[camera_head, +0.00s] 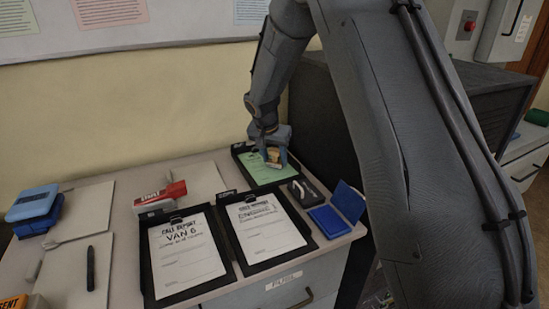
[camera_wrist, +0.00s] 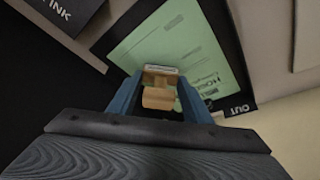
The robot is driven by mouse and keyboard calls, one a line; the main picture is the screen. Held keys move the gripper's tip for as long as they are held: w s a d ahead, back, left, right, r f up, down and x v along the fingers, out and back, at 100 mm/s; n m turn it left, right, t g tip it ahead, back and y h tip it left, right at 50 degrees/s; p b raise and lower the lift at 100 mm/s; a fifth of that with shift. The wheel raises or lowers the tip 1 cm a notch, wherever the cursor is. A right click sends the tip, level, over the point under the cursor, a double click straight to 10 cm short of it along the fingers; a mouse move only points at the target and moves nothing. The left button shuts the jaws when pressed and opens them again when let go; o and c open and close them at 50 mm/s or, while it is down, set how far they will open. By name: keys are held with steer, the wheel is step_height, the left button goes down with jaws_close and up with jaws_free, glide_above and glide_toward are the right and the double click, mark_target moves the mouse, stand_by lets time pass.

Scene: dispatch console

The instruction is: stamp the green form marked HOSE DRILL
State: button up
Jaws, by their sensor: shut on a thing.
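The green form (camera_head: 256,172) lies in a black tray at the back right of the desk. In the wrist view the form (camera_wrist: 205,35) carries print that appears to read HOSE, partly hidden by my gripper. My gripper (camera_head: 273,157) is over the form, shut on a wooden stamp with a tan handle. In the wrist view the stamp (camera_wrist: 158,98) sits between the blue fingers of my gripper (camera_wrist: 157,95), its pale base towards the form. I cannot tell whether the base touches the paper. An open blue ink pad (camera_head: 330,222) lies at the desk's right front.
Two clipboards with white call reports, one marked VAN 6 (camera_head: 185,252) and another (camera_head: 264,228), lie in front. A black holder (camera_head: 304,192) stands beside the ink pad. A dark cabinet (camera_head: 318,125) stands close right of the form.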

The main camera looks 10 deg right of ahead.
steer(key=shift+s, duration=0.1)
steer(key=shift+r+p, duration=1.65)
steer(key=shift+r, duration=1.8)
